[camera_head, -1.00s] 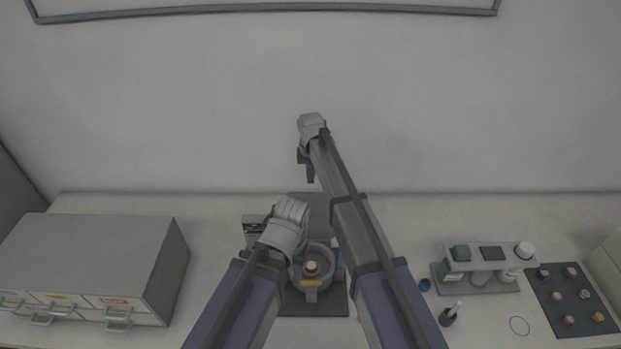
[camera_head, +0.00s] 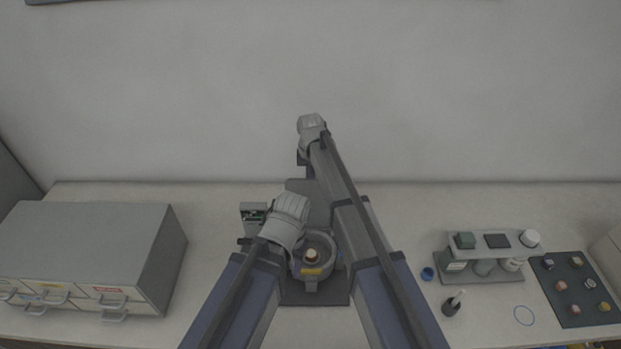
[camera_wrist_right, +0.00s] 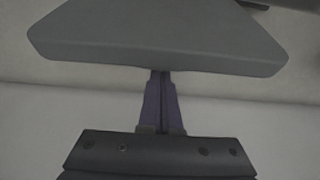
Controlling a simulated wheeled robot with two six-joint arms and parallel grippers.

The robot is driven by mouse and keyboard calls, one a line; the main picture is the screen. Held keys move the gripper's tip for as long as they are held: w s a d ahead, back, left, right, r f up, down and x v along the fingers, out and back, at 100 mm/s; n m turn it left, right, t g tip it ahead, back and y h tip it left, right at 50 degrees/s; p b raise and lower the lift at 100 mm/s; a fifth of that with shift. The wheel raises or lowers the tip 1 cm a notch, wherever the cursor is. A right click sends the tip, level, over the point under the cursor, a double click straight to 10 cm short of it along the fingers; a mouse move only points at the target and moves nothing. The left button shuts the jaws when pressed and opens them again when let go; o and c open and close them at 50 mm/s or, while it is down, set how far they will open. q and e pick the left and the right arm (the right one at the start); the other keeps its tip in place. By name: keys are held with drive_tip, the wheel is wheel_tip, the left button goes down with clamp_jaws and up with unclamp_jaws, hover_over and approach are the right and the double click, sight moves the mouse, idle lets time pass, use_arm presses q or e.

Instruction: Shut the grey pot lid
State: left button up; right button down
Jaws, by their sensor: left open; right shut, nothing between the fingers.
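The grey pot (camera_head: 327,251) stands open on a dark base plate, with a small pale-topped round piece (camera_head: 312,255) at its middle. Its grey lid (camera_head: 311,201) appears raised behind the pot, partly covered by my right arm. A broad grey plate, apparently the lid (camera_wrist_right: 160,38), fills the top of the right wrist view. My right gripper (camera_wrist_right: 162,78) is shut and empty, its fingertips close to that plate's edge; contact is unclear. In the head view it is behind the lid, near the wall. My left gripper (camera_head: 246,242) is open, left of the pot, mostly hidden by its wrist.
A grey drawer cabinet (camera_head: 95,245) stands at the left. A small device (camera_head: 253,213) sits left of the lid. At the right are a grey rack (camera_head: 485,285), a blue cup (camera_head: 428,273), a dark brush-like item (camera_head: 452,305) and a dark mat (camera_head: 577,309) with several pieces.

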drive_tip(key=shift+s+r+t, duration=0.2)
drive_tip(key=shift+s+t, duration=0.2)
drive_tip(key=shift+s, duration=0.05)
